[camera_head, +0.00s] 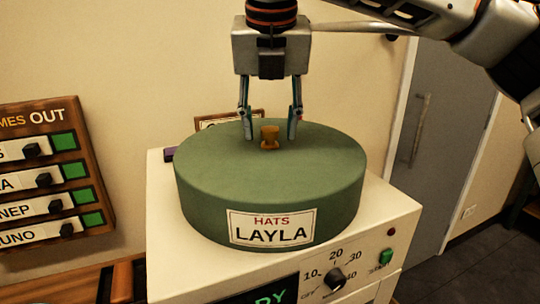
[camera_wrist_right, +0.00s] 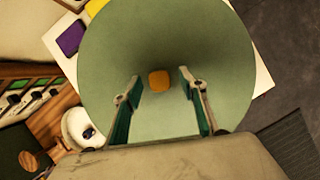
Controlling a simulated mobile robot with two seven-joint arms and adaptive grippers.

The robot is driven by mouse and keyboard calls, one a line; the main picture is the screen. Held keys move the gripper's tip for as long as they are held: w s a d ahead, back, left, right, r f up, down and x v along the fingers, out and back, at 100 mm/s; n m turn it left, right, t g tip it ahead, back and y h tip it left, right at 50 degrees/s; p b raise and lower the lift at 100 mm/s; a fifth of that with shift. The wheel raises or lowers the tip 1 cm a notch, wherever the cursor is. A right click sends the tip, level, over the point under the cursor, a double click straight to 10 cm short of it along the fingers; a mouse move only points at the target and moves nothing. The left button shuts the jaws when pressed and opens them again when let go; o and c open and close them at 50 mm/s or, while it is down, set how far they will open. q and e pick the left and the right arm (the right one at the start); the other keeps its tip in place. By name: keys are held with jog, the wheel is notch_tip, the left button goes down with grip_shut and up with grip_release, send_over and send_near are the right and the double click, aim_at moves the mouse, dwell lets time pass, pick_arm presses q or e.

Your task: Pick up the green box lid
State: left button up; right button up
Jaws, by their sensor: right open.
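The green box lid (camera_head: 230,182) is round, with a label reading "HATS LAYLA" on its side and a small orange-brown knob (camera_head: 270,137) at its top centre. It sits on a white machine and hides whatever is under it. My right gripper (camera_head: 270,138) points down over the lid, open, with one finger on each side of the knob. In the right wrist view the knob (camera_wrist_right: 159,80) shows between and just beyond the fingertips (camera_wrist_right: 158,82), with gaps on both sides. I cannot tell whether the fingertips touch the lid's top. My left gripper is not in view.
The white machine (camera_head: 385,215) has a dial (camera_head: 336,279) and a green switch (camera_head: 386,258) on its front. A wooden board (camera_head: 45,175) with name labels hangs at the left. A purple item (camera_head: 170,154) and a small framed sign (camera_head: 216,119) lie behind the lid. A grey door (camera_head: 425,125) is at the right.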

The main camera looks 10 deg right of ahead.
grip_shut()
dwell(0.3)
